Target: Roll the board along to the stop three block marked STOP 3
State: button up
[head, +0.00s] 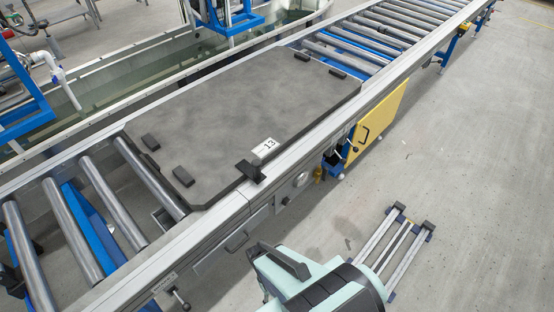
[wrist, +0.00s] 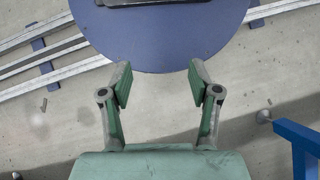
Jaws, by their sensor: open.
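The board (head: 230,105) is a large dark grey plate lying flat on the roller conveyor in the head view. Small black blocks sit near its corners, and a white tag reading 13 (head: 265,148) is at its near edge. A black bracket (head: 250,171) is beside the tag, at the rail. I cannot make out any block marked STOP 3. My gripper (wrist: 159,80) is open and empty in the wrist view, over the floor and a blue round plate, with no board in that view. In the head view my teal arm is at the bottom, apart from the conveyor.
Bare rollers (head: 110,200) lie left of the board, and more rollers (head: 385,30) run away to the upper right. A yellow panel (head: 378,125) hangs under the near rail. A water tank and blue frames (head: 22,100) stand behind. The floor at right is clear.

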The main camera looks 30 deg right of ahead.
aim_at(257, 162)
jog(key=w+d+r+m+t+y, duration=0.25)
jog(key=w+d+r+m, duration=0.2)
jog(key=w+d, duration=0.3)
jog(key=w+d+r+m+t+y+b, duration=0.1)
jog(key=w+d+r+m+t, duration=0.25)
jog(key=w+d+r, duration=0.35)
jog(key=w+d+r+m+t+y, duration=0.2)
jog(key=w+d+m, duration=0.2)
jog(key=w+d, duration=0.3)
jog(key=w+d+r+m+t+y, duration=0.1)
jog(key=w+d+r+m+t, duration=0.3)
jog(key=r, duration=0.5)
jog(key=w+d+r+m+t+y, duration=0.15)
jog(key=d+r+m, duration=0.3)
jog(key=r, duration=0.55)
notch_tip(257, 162, up, 5)
jog(key=w+a+m+y, duration=0.1)
jog(key=a+m+y, duration=0.1)
jog(key=m+y, duration=0.15)
jog(key=shift+t, duration=0.25)
jog(key=x, duration=1.7)
jog(key=shift+w+f, duration=0.1)
jog(key=shift+w, duration=0.1)
